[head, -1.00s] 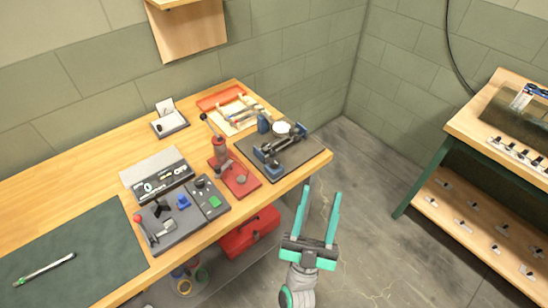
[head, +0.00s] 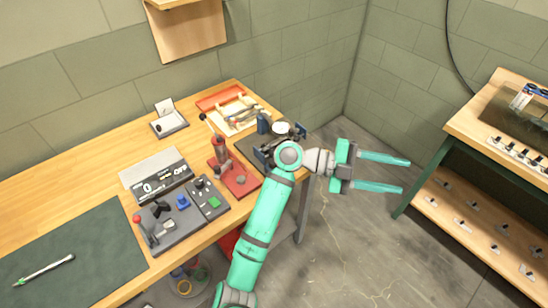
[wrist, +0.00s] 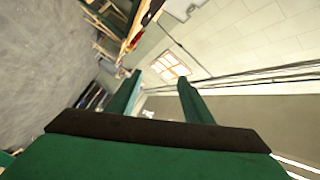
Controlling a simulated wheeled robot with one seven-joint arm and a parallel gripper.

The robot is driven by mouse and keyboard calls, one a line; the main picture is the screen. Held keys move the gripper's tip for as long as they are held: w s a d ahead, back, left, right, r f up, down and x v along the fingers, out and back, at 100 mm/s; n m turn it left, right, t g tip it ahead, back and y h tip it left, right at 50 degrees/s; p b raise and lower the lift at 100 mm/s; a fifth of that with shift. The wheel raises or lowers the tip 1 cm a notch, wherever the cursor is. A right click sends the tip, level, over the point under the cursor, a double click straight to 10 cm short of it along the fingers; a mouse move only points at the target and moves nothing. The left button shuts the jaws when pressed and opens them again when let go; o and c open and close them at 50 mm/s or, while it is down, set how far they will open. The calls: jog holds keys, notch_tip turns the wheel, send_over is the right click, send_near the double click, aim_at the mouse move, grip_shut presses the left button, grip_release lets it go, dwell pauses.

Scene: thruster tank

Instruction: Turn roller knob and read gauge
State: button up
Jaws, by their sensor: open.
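My gripper (head: 404,175) is open and empty, fingers pointing right over the floor beyond the bench's right end. In the wrist view its two fingers (wrist: 160,82) stand apart with nothing between them. A round white dial (head: 281,128), likely the gauge, stands on a dark plate (head: 250,141) at the bench's right end. A blue-grey post (head: 264,121) stands beside it. My arm now covers much of the roller fixture on that plate, so I cannot make out the roller knob. The dial's reading is too small to tell.
A red hand press (head: 220,150), a grey switch panel (head: 180,216) and a display box (head: 156,174) stand on the wooden bench (head: 100,185). An orange tray (head: 220,97) lies behind. Another bench (head: 455,125) stands at right. Open floor (head: 345,255) lies between.

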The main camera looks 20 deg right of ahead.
jog(key=w+a+f+n+t+y, duration=0.1)
jog(key=w+a+f+t+y, duration=0.3)
jog(key=w, duration=0.3)
jog(key=w+a+f+n+t+y, duration=0.2)
jog(key=w+a+f+y, duration=0.15)
jog(key=w+y, duration=0.2)
jog(key=w+a+r+n+t+y, duration=0.2)
jog(key=w+a+r+y, duration=0.1)
jog(key=w+a, duration=0.35)
jog(key=w+a+r+n+t+y, duration=0.2)
jog(key=w+a+y, duration=0.1)
jog(key=w+a, duration=0.35)
jog(key=f, duration=1)
jog(key=shift+s+a+f, duration=0.2)
jog(key=shift+a+f, duration=0.05)
jog(key=shift+a, duration=0.1)
jog(key=shift+w, duration=0.1)
jog(key=c, duration=1.1)
